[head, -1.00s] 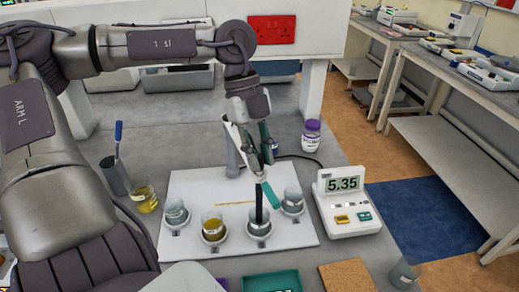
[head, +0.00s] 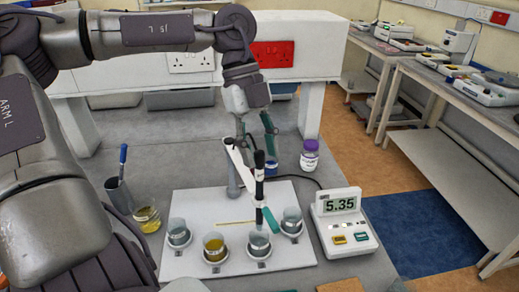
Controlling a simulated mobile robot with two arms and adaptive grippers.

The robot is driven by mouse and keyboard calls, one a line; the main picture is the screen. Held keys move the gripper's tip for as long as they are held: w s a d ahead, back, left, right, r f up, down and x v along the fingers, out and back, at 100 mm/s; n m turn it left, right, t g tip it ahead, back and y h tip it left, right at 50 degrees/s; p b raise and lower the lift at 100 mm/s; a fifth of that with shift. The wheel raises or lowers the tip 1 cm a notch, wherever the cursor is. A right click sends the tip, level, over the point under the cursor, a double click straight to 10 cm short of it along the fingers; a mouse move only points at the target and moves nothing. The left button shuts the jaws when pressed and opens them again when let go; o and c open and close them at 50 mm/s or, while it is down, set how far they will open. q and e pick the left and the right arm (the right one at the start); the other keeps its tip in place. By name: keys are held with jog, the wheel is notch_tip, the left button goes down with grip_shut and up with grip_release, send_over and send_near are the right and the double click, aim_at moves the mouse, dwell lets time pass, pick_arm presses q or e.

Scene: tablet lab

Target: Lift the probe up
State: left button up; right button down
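The probe (head: 259,190) is a slim upright rod, black with a white band. It shows in the middle of the head view. Its lower end is at about rim height of the clear beaker (head: 258,246) under it. My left gripper (head: 264,210) comes down from above and is shut on the probe, with a pale finger link on its left and a teal fingertip at its lower right. The fingers hide part of the rod. The meter (head: 342,232) reads 5.35. My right gripper is not in view.
The beakers stand on a white board (head: 190,265): one of yellow-brown liquid (head: 214,249), clear ones left (head: 179,234) and right (head: 291,222). A grey post (head: 233,180) rises behind the probe. A purple-capped jar (head: 310,155) stands behind the meter. A yellow beaker (head: 148,219) stands left.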

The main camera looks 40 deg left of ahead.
pick_arm(q)
jog(key=shift+f, duration=0.1)
jog(key=shift+w+a+r, duration=0.1)
jog(key=shift+r, duration=0.1)
jog(key=v, duration=1.1)
jog(key=shift+r, duration=0.3)
jog(key=shift+a, duration=0.1)
